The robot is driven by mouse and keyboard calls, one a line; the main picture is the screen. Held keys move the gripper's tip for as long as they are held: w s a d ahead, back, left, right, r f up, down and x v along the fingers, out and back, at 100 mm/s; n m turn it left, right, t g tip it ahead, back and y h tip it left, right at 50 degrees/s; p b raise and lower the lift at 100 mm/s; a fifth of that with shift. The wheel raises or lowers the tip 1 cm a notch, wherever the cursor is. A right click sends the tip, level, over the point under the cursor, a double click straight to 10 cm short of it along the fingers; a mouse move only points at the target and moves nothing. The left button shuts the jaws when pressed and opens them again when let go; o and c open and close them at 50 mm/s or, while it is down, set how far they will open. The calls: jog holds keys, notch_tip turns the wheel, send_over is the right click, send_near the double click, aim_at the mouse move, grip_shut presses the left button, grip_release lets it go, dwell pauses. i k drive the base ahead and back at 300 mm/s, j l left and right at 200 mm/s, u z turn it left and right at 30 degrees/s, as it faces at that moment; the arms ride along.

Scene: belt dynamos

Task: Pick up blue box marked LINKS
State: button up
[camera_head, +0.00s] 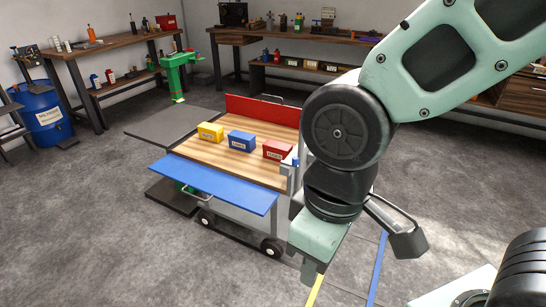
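The blue box (242,141) with a pale label stands upright on the wooden top of a cart (192,150). It is the middle one of a row of 3 small boxes, between a yellow box (211,131) and a red box (277,149). The lettering is too small to read surely. My arm hangs at the right, in front of the cart's right end. The end of my arm is low, to the right of and nearer than the blue box, and apart from it. My gripper's fingers are not clearly seen, so its opening cannot be told.
The cart has a red panel (262,110) at its back and a blue flap (215,184) along its front. A green stand (180,72) is behind it. Workbenches with tools line the walls. A blue barrel (44,117) stands at the left.

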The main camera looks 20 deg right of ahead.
aim_at(238, 140)
jog(key=i+l+u, duration=0.1)
jog(key=i+l, duration=0.15)
jog(key=i, duration=0.3)
jog(key=i+l+u, duration=0.1)
jog(key=i+l, duration=0.2)
jog(key=i, duration=0.25)
jog(key=i+l+u, duration=0.1)
jog(key=i+l, duration=0.2)
jog(key=i, duration=0.2)
